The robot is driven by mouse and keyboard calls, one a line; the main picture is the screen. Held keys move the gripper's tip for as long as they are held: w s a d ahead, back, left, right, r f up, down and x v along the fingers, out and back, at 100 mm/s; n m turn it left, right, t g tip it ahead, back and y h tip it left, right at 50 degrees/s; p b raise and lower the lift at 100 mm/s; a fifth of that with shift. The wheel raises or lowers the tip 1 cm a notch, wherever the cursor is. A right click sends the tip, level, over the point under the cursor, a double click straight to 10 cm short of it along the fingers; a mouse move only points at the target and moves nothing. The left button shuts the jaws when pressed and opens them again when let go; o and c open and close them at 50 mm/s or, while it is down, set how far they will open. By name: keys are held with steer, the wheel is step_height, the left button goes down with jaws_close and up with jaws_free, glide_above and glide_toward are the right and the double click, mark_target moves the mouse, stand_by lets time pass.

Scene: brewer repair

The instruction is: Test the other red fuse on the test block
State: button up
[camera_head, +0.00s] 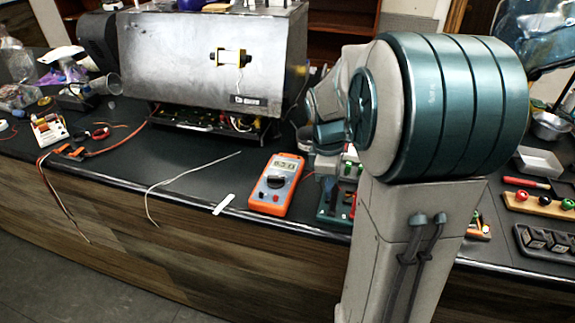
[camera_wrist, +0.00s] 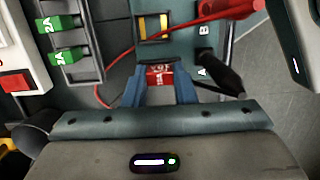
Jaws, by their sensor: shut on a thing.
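In the wrist view, my gripper (camera_wrist: 159,82) is shut on a red fuse (camera_wrist: 159,73), with one blue finger on each side of it. The fuse is just over the teal test block (camera_wrist: 180,58), near its A and B labels; I cannot tell whether it touches the block. A yellow-striped slot (camera_wrist: 152,27) lies just beyond the fuse. A red probe (camera_wrist: 228,9) and a black probe (camera_wrist: 222,74) are at the right of the block. In the head view, my arm hides most of the test block (camera_head: 328,208) and the held fuse.
Two green 2A fuses (camera_wrist: 66,56) sit in a rack left of the block. An orange multimeter (camera_head: 276,185) lies on the dark counter. The metal brewer (camera_head: 190,60) stands behind. Trays (camera_head: 540,205) with small parts are at the right.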

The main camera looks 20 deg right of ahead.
steer(key=shift+r, duration=0.15)
stand_by(0.4)
steer(key=shift+r+p, duration=2.25)
steer(key=shift+r, duration=0.15)
